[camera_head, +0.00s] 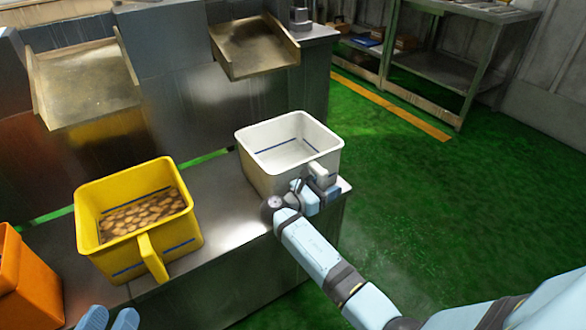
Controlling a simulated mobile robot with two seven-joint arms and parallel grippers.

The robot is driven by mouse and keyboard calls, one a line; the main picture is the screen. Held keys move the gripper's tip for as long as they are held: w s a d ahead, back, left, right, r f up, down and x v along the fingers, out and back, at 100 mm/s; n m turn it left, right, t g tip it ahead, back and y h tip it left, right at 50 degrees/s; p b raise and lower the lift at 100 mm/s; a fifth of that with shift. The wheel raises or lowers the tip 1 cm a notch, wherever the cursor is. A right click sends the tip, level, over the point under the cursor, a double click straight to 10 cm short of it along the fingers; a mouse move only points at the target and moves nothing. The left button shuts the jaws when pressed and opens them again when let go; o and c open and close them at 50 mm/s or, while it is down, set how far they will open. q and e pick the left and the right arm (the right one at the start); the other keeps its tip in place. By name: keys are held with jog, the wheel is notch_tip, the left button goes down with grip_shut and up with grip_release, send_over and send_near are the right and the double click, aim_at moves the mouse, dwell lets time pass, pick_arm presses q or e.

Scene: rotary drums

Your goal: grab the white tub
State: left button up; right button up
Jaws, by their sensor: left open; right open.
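The white tub (262,170) stands upright on the right end of the metal counter. It looks empty, with a blue line along its inner wall. Its handle (318,170) sticks out at the front right. My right gripper (319,185) is open at this handle, with its fingers close around or beside it; the wrist hides part of the handle and I cannot tell whether they touch. My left gripper (109,316) is open at the bottom left edge, with only its light blue fingertips in view, below the yellow tub and away from the white tub.
A yellow tub (95,245) holding brown round pieces stands on the metal counter (225,235) left of the white tub. An orange tub (30,285) is at the far left. Two metal chutes (255,45) hang behind. Green floor is open at the right, before a metal shelf (435,70).

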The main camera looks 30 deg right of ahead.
jog(key=shift+c, duration=0.2)
grip_shut()
jog(key=shift+r, duration=0.1)
